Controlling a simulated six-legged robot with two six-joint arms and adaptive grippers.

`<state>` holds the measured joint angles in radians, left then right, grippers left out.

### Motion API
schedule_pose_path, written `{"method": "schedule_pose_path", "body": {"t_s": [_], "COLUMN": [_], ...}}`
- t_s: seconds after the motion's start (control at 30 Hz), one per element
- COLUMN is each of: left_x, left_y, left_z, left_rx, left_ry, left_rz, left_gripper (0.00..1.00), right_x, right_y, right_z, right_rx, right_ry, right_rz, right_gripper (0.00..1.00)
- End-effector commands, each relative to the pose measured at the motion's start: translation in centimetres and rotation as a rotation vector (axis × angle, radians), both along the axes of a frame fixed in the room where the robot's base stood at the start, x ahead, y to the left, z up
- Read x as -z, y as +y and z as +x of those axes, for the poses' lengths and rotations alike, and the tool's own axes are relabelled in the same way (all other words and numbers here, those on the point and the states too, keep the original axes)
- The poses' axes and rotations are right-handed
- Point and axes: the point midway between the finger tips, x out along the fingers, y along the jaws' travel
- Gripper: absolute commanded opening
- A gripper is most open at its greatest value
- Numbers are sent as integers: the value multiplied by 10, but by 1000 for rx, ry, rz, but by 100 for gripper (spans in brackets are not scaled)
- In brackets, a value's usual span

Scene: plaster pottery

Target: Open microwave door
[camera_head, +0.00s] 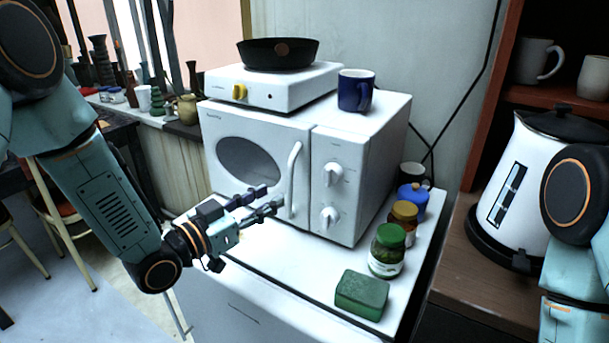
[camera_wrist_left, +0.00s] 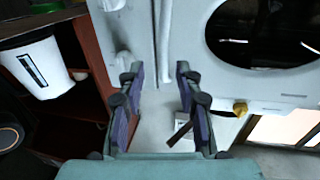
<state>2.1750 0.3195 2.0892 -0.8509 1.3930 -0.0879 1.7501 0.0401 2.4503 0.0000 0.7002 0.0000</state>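The white microwave (camera_head: 358,190) stands on a white counter with its door (camera_head: 225,180) closed. The door has a dark oval window, also in the left wrist view (camera_wrist_left: 265,30). A vertical white handle (camera_head: 293,180) is on the door's right edge. My left gripper (camera_head: 272,197) is open and empty in front of the door, close to the handle's lower end. In the left wrist view my left gripper (camera_wrist_left: 160,72) has its fingers apart, and the handle (camera_wrist_left: 166,35) appears in line with the gap. I cannot tell whether they touch. My right gripper is out of view.
A hotplate (camera_head: 275,84) with a black pan (camera_head: 278,54) and a blue mug (camera_head: 355,90) are on the microwave. A green block (camera_head: 361,295) and several jars, including a green-lidded one (camera_head: 387,251), stand at the counter's right. A white kettle (camera_head: 516,185) stands farther right.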

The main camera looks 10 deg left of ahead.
Motion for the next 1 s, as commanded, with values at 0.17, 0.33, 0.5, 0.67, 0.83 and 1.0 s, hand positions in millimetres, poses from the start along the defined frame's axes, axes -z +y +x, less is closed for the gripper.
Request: {"method": "schedule_pose_path", "body": {"t_s": [0.17, 0.33, 0.5, 0.67, 0.83, 1.0], "left_x": [-1, 0, 0, 0, 0, 0], "left_y": [-2, -14, -29, -38, -41, -42], "left_z": [6, 24, 44, 58, 63, 64], "left_rx": [0, 0, 0, 0, -1, -1], "left_ry": [-6, -5, -4, -3, -2, -2], "left_rz": [3, 4, 3, 1, -1, -1], "left_gripper": [35, 35, 35, 35, 35, 35], "right_x": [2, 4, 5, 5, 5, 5], "right_y": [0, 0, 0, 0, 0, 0], "right_z": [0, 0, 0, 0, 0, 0], "right_rx": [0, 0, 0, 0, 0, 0], "right_ry": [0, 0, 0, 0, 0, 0], "right_rz": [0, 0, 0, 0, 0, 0], "right_gripper": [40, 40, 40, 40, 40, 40]}}
